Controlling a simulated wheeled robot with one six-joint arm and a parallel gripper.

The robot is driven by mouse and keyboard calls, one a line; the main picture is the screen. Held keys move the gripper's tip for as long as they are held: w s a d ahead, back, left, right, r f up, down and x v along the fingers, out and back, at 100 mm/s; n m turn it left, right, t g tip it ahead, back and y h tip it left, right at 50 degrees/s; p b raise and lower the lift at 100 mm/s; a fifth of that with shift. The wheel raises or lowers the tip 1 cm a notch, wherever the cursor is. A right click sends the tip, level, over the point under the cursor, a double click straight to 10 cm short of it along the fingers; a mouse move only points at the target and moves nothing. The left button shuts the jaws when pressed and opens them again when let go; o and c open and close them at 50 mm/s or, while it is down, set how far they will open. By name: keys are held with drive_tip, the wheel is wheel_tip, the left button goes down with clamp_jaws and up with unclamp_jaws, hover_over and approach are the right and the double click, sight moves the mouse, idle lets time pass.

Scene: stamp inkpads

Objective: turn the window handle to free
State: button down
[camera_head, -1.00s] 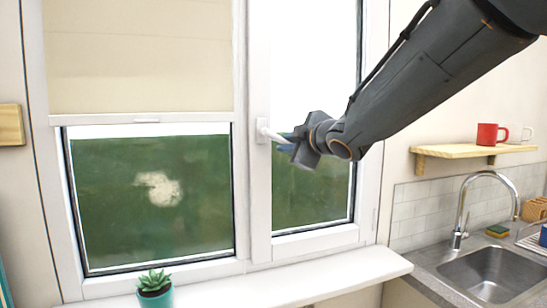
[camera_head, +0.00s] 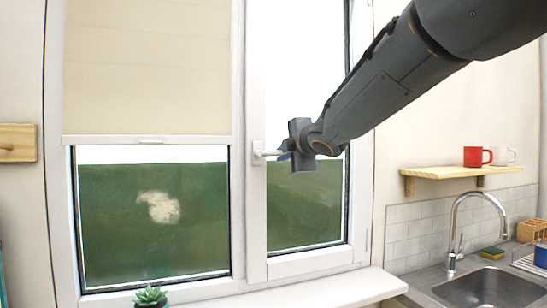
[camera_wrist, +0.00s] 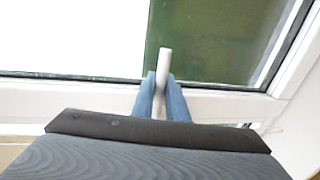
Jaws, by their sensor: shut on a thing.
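The white window handle (camera_head: 267,154) is on the frame of the right window sash, in the middle of the head view. Its lever points right, close to level. My gripper (camera_head: 286,154) is at the lever's outer end, shut on it. In the wrist view the blue fingers (camera_wrist: 161,86) close around the white lever (camera_wrist: 165,60), whose end sticks out past the fingertips. My gripper body hides part of the lever and some of the right pane.
A small shelf (camera_head: 455,172) with a red mug (camera_head: 476,156) and a white mug is on the right wall, above a sink (camera_head: 487,288). A green plant (camera_head: 150,297) stands on the sill (camera_head: 330,293) below the left window. A cream blind (camera_head: 148,65) covers the upper left window.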

drive_tip(key=shift+r, duration=0.15)
drive_tip(key=c, duration=2)
unclamp_jaws()
drive_tip(key=v, duration=0.8)
drive_tip(key=shift+p, duration=0.35)
drive_tip(key=shift+w, duration=0.1)
